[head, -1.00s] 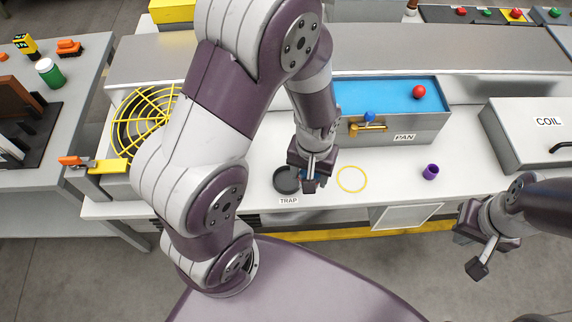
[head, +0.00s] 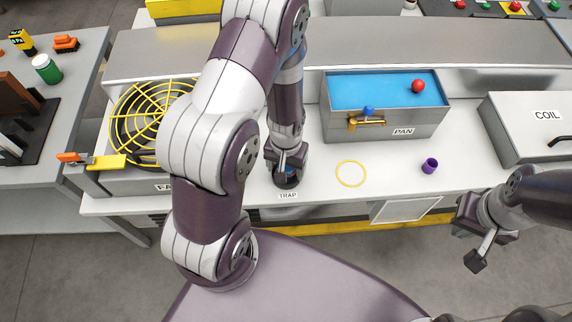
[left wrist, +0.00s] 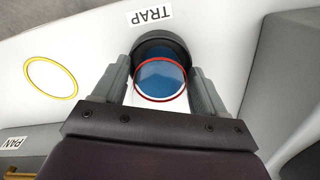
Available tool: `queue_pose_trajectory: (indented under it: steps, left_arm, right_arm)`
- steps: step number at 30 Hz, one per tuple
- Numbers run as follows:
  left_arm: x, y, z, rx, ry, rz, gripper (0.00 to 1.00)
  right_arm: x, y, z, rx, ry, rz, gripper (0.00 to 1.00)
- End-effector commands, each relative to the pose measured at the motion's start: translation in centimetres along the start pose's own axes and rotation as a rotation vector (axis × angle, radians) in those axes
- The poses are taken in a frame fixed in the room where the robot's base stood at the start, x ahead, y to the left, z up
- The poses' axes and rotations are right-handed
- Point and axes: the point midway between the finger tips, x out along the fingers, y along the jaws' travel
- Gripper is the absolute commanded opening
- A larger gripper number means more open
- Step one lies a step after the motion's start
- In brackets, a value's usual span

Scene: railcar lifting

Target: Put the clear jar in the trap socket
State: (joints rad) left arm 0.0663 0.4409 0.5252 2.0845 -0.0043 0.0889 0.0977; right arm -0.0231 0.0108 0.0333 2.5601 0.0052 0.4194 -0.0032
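The clear jar (left wrist: 161,78) has a red rim and blue inside. In the left wrist view it sits between the two fingers of my left gripper (left wrist: 160,92), which is shut on it. The dark round trap socket (left wrist: 160,42) shows around the jar's far side, by the TRAP label. In the head view my left gripper (head: 288,162) points down over the trap socket (head: 284,184) and hides most of it. I cannot tell how deep the jar is in the socket. My right gripper (head: 476,259) hangs off the counter's front right; its opening is unclear.
A yellow ring (head: 351,161) and a purple cup (head: 430,166) are on the white counter to the right. The PAN box (head: 403,120) stands behind, the COIL box (head: 520,140) at right. A yellow fan grille (head: 140,105) is at left.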

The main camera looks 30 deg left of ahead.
Motion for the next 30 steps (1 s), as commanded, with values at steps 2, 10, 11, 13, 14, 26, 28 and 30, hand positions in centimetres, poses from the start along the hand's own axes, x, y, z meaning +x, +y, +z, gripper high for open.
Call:
queue_pose_trajectory:
  steps: [2, 10, 11, 13, 14, 26, 28, 30]
  left_arm:
    - [-0.1, 0.0, 0.0, 0.000, 0.000, 0.000, 0.83]
    - [-0.3, 0.0, 0.0, 0.000, 0.001, 0.000, 0.83]
    - [-0.6, 0.0, 0.0, 0.000, 0.001, 0.000, 0.83]
    - [-1.2, 0.0, -0.1, 0.000, 0.003, 0.000, 0.83]
    - [-1.7, 0.0, -0.1, 0.000, 0.004, 0.000, 0.83]
    - [-10.8, 0.0, -0.1, 0.000, 0.004, 0.000, 0.83]
    - [-11.6, 0.0, -0.1, 0.000, 0.003, 0.000, 0.83]
    - [-12.6, 0.2, 0.2, 0.013, 0.010, 0.001, 0.83]
  right_arm:
    - [0.0, 0.0, 0.0, 0.000, 0.000, 0.000, 0.00]
    - [-0.2, 0.0, 0.0, 0.000, 0.000, 0.000, 0.00]
    - [-0.4, 0.0, -0.1, 0.000, 0.000, 0.000, 0.00]
    - [-0.2, 0.0, 0.0, 0.000, 0.000, 0.000, 0.00]
    - [-0.3, 0.0, 0.0, 0.000, 0.000, 0.000, 0.00]
    - [-0.6, 0.0, -0.1, 0.000, 0.000, 0.000, 0.00]
    - [-0.6, 0.0, -0.1, 0.000, 0.000, 0.000, 0.00]
    - [-0.7, 0.0, -0.1, 0.000, 0.000, 0.000, 0.00]
